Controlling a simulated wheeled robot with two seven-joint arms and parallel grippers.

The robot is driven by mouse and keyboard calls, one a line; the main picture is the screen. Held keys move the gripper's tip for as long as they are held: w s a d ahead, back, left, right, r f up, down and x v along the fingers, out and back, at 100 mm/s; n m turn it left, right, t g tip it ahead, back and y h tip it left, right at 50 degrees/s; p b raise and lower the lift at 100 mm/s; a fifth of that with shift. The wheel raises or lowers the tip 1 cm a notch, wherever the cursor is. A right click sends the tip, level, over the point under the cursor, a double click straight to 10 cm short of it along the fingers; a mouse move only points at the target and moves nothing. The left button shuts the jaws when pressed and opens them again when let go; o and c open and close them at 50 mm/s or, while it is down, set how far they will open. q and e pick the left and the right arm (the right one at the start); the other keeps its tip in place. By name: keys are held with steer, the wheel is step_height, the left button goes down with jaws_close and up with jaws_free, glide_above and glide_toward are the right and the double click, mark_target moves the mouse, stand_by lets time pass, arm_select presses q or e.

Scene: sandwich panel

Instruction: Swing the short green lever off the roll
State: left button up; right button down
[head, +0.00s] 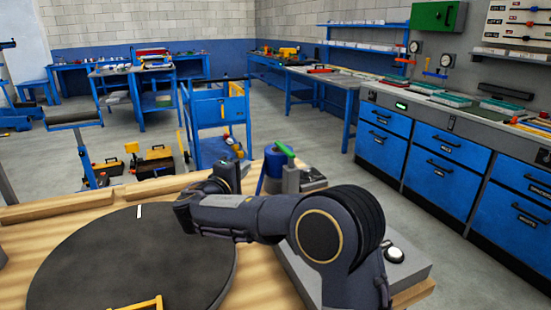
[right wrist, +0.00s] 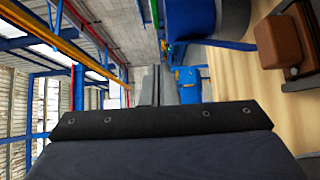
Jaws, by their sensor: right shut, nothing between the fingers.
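The short green lever (head: 285,149) slants across the top of the blue roll (head: 271,172) and a grey post (head: 290,180), at the back right of the wooden table. I cannot tell whether the lever touches the roll. My left gripper is not in view.
The dark round disc (head: 130,262) covers much of the table (head: 100,205). A wooden rail lies along the far edge. A grey panel with a white round button (head: 394,254) lies right, partly behind my right arm. A blue cart (head: 208,125) stands beyond the table.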

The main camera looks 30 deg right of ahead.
steer(key=shift+w+a+r, duration=0.15)
steer(key=shift+a, duration=0.05)
steer(key=shift+w+d, duration=0.1)
steer(key=p, duration=0.1)
glide_toward(277, 145)
steer(key=w, duration=0.3)
steer(key=d, duration=0.3)
steer(key=shift+w+d, duration=0.2)
steer(key=shift+w, duration=0.15)
steer(key=shift+d, duration=0.5)
